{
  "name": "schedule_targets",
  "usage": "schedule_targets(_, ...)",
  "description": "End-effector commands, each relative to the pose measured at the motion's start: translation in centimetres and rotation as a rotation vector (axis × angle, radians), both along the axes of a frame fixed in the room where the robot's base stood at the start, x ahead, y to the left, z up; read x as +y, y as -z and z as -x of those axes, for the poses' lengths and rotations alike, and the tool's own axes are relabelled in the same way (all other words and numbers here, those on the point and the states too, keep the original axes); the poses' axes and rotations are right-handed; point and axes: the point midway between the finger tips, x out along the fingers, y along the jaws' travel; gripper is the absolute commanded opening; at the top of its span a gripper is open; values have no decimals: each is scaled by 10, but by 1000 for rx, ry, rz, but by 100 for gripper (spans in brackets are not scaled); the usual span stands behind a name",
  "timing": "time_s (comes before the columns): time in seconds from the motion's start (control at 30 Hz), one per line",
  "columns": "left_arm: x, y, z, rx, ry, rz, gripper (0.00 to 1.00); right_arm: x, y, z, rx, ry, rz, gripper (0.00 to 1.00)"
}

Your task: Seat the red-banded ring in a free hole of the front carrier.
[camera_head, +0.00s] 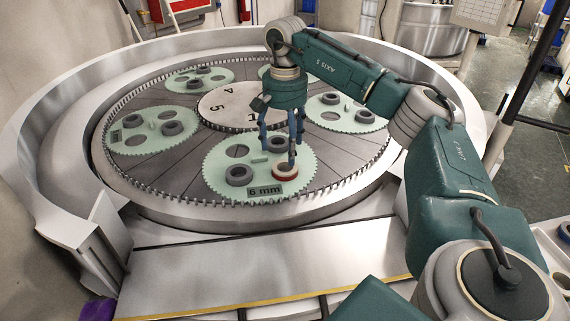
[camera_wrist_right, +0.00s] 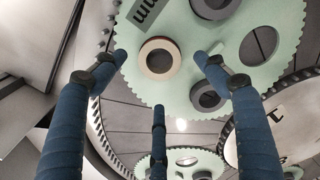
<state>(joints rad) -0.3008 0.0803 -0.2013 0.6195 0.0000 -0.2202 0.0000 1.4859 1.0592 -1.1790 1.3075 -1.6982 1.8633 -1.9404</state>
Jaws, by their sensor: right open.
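The red-banded ring (camera_head: 285,172) lies at the right front hole position of the front carrier (camera_head: 221,157), a pale green toothed disc marked "6 mm". It looks level, but I cannot tell how deep it sits. The ring also shows in the right wrist view (camera_wrist_right: 147,66). Grey rings (camera_head: 239,175) fill two other places. A free hole (camera_head: 248,144) is at the carrier's back left. My right gripper (camera_head: 281,152) is open, its three blue fingers spread around and above the ring, apparently not touching it. My left gripper is out of view.
Other green carriers (camera_head: 116,142) with grey rings stand around the numbered centre disc (camera_head: 216,104). A toothed ring and a high metal rim (camera_head: 36,120) enclose the plate. A bare metal ledge (camera_head: 200,280) lies in front.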

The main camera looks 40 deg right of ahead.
Motion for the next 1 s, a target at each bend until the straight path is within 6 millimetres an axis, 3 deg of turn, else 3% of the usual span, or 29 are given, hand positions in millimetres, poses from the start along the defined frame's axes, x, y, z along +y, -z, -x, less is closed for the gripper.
schedule_targets(0.17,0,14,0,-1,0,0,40,1,-35,-1,-3,-2,-1,72)
schedule_targets(0.33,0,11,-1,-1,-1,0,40,0,-57,0,-1,-1,0,72)
schedule_targets(1.0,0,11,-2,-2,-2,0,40,0,-62,0,1,-1,1,72)
